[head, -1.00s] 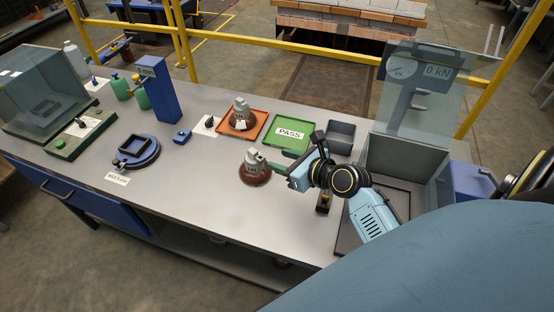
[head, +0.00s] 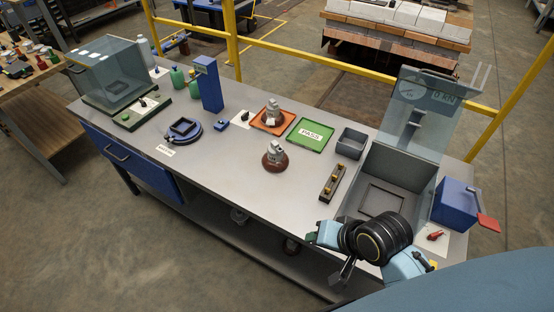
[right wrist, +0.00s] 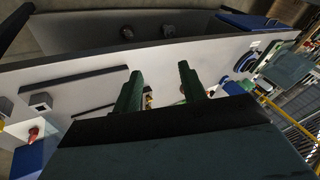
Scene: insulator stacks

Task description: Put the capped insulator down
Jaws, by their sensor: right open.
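A capped insulator (head: 274,158), a brown disc with a grey metal cap, stands upright on the bare bench top in front of the trays. A similar capped insulator (head: 272,117) stands on the orange tray (head: 256,124) behind it. The green PASS tray (head: 322,148) is empty. My right gripper (head: 343,275) is at the bench's front edge at lower right, well away from both insulators. In the right wrist view its two green fingers (right wrist: 160,90) are apart with nothing held between them. My left gripper is out of view.
A rack with brass pieces (head: 333,180), a grey bin (head: 352,143) and a grey test chamber (head: 400,165) with a raised clear door stand right of the insulators. A blue box (head: 454,203) is at far right. Bench space left of the front insulator is clear.

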